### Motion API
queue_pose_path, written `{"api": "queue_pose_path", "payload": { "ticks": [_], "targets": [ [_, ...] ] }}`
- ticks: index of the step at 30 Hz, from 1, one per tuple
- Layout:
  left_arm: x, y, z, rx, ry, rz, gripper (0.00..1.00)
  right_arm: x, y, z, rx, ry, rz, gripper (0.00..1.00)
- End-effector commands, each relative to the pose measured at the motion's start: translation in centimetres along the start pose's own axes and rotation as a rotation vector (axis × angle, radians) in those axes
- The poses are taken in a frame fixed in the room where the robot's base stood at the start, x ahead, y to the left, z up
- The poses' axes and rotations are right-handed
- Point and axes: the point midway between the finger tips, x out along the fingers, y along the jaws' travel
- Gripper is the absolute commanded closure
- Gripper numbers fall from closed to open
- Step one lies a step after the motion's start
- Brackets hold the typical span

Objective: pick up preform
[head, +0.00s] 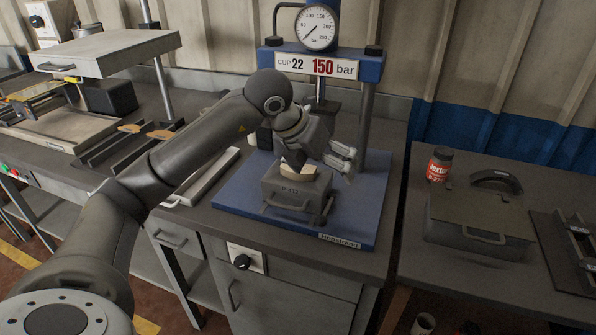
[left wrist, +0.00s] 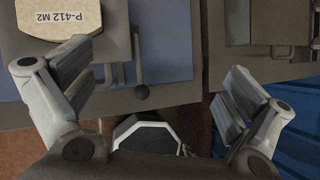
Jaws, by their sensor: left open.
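The preform (left wrist: 62,17) is a tan, rounded block labelled P-412 M2 at the top left of the left wrist view. In the head view the preform (head: 299,170) shows in part on top of the grey mould box (head: 292,192) on the blue press base. My left gripper (head: 320,158) hangs just above and to the right of the mould box. It also shows in the left wrist view (left wrist: 157,88), open and empty, with its left finger close to the preform and its right finger well clear. The gripper hides part of the preform in the head view.
The blue press (head: 367,125) with gauge and 150 bar sign stands around the mould box. A side table holds a grey toolbox (head: 470,225) and a red-labelled jar (head: 439,165).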

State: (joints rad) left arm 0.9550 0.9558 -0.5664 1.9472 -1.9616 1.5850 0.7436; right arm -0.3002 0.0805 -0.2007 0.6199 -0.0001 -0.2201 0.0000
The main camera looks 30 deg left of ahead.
Motion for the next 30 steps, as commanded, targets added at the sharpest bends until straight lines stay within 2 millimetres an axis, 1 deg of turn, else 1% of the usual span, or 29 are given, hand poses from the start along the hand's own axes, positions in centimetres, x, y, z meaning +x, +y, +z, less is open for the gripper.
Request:
{"api": "queue_pose_path", "payload": {
  "ticks": [1,3,6,9,11,15,18,23,25,30],
  "targets": [
    [-1.1,2.2,0.7,-0.022,-0.007,0.085,0.00,0.0,0.1,0.0,0.000,0.000,0.001,1.00],
    [-2.4,4.7,1.1,-0.056,-0.009,0.184,0.00,0.0,0.1,0.0,0.000,0.000,0.002,1.00],
    [-3.8,7.0,1.4,-0.092,-0.011,0.274,0.00,0.0,0.2,0.0,0.001,0.000,0.002,1.00],
    [-4.0,8.1,1.4,-0.110,-0.009,0.314,0.00,0.0,0.2,0.0,0.001,0.000,0.002,1.00],
    [-3.3,8.5,1.4,-0.114,-0.006,0.320,0.00,-0.1,0.2,0.0,0.001,0.000,0.002,1.00],
    [-1.1,9.2,1.4,-0.112,-0.005,0.320,0.00,-0.3,0.2,0.0,0.001,0.000,0.002,1.00],
    [0.1,9.6,1.4,-0.112,-0.007,0.318,0.00,-0.5,0.2,0.0,0.001,0.000,0.002,1.00],
    [1.2,9.9,1.4,-0.111,-0.007,0.317,0.00,-0.7,0.2,0.0,0.001,0.000,0.002,1.00],
    [1.9,10.1,1.4,-0.110,-0.005,0.317,0.00,-1.0,0.2,-0.1,0.001,0.000,0.002,1.00],
    [4.5,10.8,1.5,-0.112,-0.005,0.316,0.00,-1.7,0.1,-0.1,0.001,0.000,0.002,1.00]
  ]
}}
